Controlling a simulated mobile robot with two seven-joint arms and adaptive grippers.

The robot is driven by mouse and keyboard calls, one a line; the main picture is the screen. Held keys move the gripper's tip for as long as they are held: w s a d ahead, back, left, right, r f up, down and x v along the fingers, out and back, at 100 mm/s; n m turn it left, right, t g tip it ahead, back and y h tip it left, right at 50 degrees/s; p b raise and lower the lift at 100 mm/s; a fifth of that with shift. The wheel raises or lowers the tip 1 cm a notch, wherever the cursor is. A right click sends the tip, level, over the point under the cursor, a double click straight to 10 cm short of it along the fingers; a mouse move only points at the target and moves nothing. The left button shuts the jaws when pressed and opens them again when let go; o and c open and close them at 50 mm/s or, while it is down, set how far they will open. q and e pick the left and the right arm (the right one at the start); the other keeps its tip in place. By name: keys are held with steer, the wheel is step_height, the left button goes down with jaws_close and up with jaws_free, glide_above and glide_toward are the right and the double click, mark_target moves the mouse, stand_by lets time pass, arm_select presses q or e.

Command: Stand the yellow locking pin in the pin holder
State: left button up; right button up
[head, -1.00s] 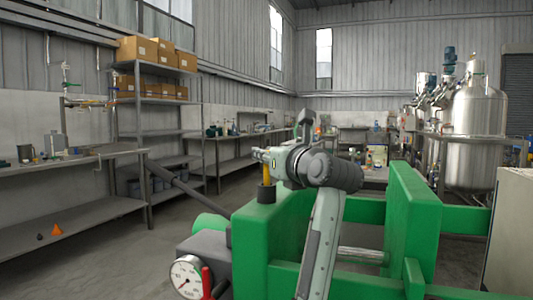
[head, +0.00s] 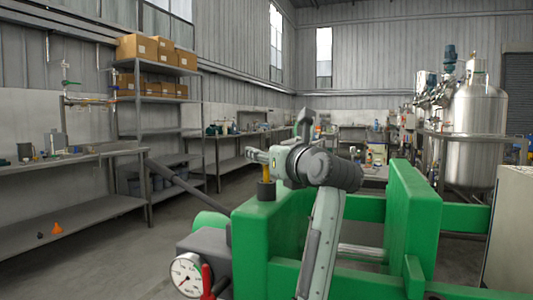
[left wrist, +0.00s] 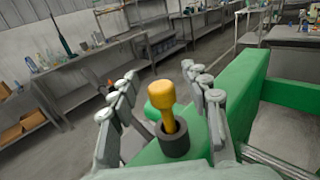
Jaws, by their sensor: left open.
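The yellow locking pin (left wrist: 164,94) stands with its lower end in the dark round pin holder (left wrist: 174,143), its knob up. In the head view the pin (head: 268,173) shows just below my gripper, above the holder (head: 266,191) on top of the green frame. The pin looks slightly tilted in the left wrist view, but I cannot tell whether it really leans. My left gripper (left wrist: 158,72) is open, with fingers on both sides of the pin and visible gaps. In the head view my left gripper (head: 256,155) partly hides the pin's top. My right gripper is not in view.
The green frame (head: 258,250) carries a gauge (head: 187,275) and a red handle (head: 207,284) at its front left. Benches (head: 70,160) and a shelf rack (head: 155,100) stand at the left. Steel tanks (head: 478,105) stand at the right.

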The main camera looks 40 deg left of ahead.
arm_select(q)
steer(key=shift+d, duration=0.1)
steer(key=v, duration=1.1)
steer(key=shift+s+d, duration=0.3)
steer(key=shift+s, duration=0.05)
steer(key=shift+f, duration=0.1)
